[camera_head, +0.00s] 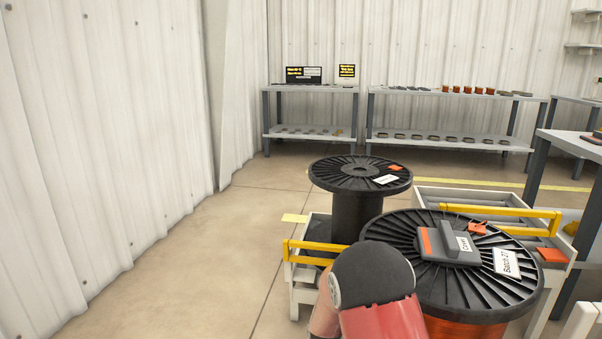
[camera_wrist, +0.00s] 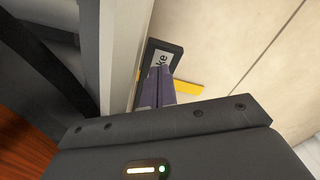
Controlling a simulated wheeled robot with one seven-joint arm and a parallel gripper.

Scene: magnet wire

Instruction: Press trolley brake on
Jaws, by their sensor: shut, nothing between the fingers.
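In the wrist view, my gripper (camera_wrist: 158,90) is shut and empty, its purple-grey fingers pointing at a dark plate (camera_wrist: 151,46) with a white label on the trolley's side. Only the letters "ke" of the label show; the fingers cover part of the plate. A yellow bar (camera_wrist: 188,89) sticks out to the right just beyond the fingertips. I cannot tell whether the fingers touch the plate or the bar. The white trolley frame (camera_wrist: 123,40) is close on the left. In the head view, the trolley (camera_head: 302,275) has yellow rails; my arm hides the gripper.
A large spool (camera_head: 400,225) with copper wire and a grey box on top stands right of my arm. A black spool (camera_head: 357,203) stands behind it. Shelf tables (camera_head: 310,89) line the back wall. Open floor (camera_head: 200,270) lies left of the trolley.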

